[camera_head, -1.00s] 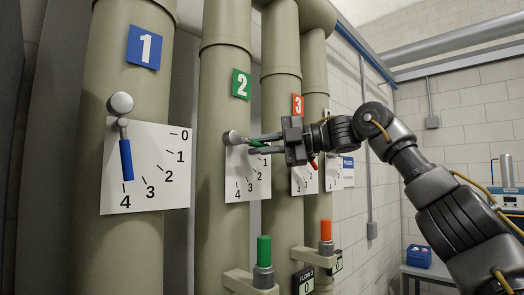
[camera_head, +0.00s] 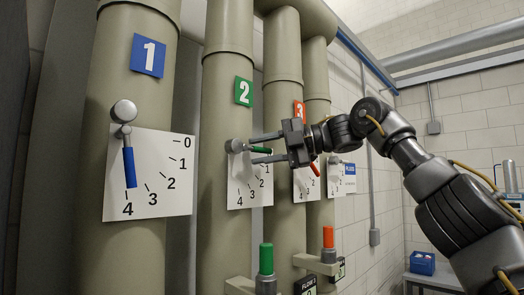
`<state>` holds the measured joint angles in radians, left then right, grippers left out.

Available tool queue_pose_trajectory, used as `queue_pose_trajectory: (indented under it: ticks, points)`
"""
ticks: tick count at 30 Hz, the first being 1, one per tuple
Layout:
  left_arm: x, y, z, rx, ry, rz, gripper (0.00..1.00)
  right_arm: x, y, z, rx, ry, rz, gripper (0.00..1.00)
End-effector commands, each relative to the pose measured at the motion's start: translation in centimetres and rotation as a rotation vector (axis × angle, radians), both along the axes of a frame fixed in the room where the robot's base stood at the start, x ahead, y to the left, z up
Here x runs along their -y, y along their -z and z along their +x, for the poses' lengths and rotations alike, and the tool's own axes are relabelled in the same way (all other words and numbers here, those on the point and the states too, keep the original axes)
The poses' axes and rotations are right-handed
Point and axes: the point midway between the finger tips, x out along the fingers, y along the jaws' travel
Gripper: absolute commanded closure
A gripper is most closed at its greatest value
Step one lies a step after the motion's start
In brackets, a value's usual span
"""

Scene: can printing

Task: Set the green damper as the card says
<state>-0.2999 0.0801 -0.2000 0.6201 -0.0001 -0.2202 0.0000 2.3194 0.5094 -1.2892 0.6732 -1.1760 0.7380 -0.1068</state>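The green damper handle (camera_head: 259,150) is on the second pipe, under the green "2" plate (camera_head: 243,91). It points right from its round pivot (camera_head: 236,146), nearly level. Its white scale (camera_head: 240,195) shows 4, 3, 2 and 1; the part near the handle's tip is covered by my gripper. My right gripper (camera_head: 260,148) is open, one finger above the handle and one below, with gaps visible. A white card with a blue header (camera_head: 349,178) hangs on the wall behind; its writing is too small to read. My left gripper is not in view.
The blue damper handle (camera_head: 129,167) on pipe 1 points down at 4. The red handle (camera_head: 315,168) on pipe 3 is just behind my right gripper. Below stand a green-topped fitting (camera_head: 266,260) and an orange-topped one (camera_head: 328,237). A blue box (camera_head: 422,262) sits at the right.

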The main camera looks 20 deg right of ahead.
Motion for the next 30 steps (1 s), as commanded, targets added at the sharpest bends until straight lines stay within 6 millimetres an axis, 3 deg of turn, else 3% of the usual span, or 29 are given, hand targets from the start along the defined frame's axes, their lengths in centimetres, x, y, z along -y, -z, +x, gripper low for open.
queue_pose_trajectory:
  ticks: [8,21,30]
  points:
    - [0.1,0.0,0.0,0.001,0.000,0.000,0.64,0.3,-0.1,-0.2,0.000,0.001,0.001,0.65]
    - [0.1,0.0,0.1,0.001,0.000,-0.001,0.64,7.0,-1.4,-4.1,0.000,0.003,0.001,0.65]
    - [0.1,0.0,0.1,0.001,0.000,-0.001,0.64,9.2,-1.8,-5.4,0.000,0.001,0.000,0.65]
